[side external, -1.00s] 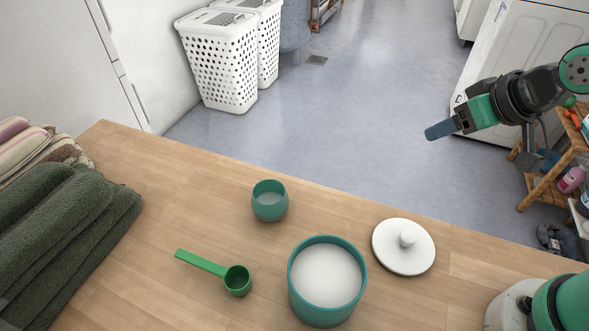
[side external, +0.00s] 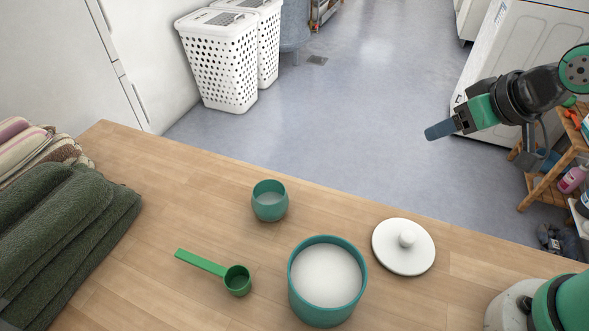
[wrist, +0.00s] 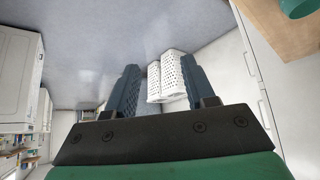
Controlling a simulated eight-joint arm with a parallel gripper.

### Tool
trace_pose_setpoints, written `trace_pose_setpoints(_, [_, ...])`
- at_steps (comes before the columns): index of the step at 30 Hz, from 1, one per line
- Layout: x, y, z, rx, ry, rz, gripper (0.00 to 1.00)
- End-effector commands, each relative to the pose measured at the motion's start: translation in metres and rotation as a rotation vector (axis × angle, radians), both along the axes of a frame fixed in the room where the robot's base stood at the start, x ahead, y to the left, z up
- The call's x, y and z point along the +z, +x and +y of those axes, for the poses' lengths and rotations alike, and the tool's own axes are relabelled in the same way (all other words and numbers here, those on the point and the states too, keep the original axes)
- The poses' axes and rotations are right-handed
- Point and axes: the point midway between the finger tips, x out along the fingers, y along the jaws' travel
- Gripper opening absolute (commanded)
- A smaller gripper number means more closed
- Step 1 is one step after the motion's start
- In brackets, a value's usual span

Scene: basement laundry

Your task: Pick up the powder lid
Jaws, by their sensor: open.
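The powder lid (side external: 404,250) is a white disc with a round knob. It lies flat on the wooden counter, right of the teal canister (side external: 328,312), which is uncovered and full of white powder (side external: 327,274). My gripper (side external: 430,134) is up and beyond the counter's far edge, well above and behind the lid, touching nothing. In the wrist view my gripper (wrist: 160,85) has its two fingers spread apart with nothing between them. The lid is not in the wrist view.
A green scoop (side external: 236,279) and a small teal cup (side external: 269,201) stand on the counter (side external: 150,215), left of the canister. Folded dark green towels (side external: 70,235) fill the left end. White laundry baskets (side external: 218,70) stand on the floor behind. The counter right of the lid is clear up to my base.

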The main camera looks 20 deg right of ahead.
Motion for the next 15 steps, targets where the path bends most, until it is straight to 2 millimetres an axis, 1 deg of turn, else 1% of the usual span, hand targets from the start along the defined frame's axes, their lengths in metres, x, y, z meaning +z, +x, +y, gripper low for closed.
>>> trace_pose_setpoints(1, [0.0, 0.0, 0.0, 0.0, 0.0, 0.0, 0.54])
trace_pose_setpoints(2, [0.0, 0.0, 0.0, 0.0, 0.0, 0.0, 0.63])
trace_pose_setpoints(3, [0.0, 0.0, 0.0, 0.0, 0.0, 0.0, 0.67])
trace_pose_setpoints(11, [-0.0001, 0.0, 0.0002, 0.005, -0.002, 0.001, 0.67])
trace_pose_setpoints(14, [-0.0026, -0.0007, 0.0034, 0.068, -0.037, 0.023, 0.67])
trace_pose_setpoints(15, [-0.0049, -0.0015, 0.0061, 0.128, -0.067, 0.042, 0.67])
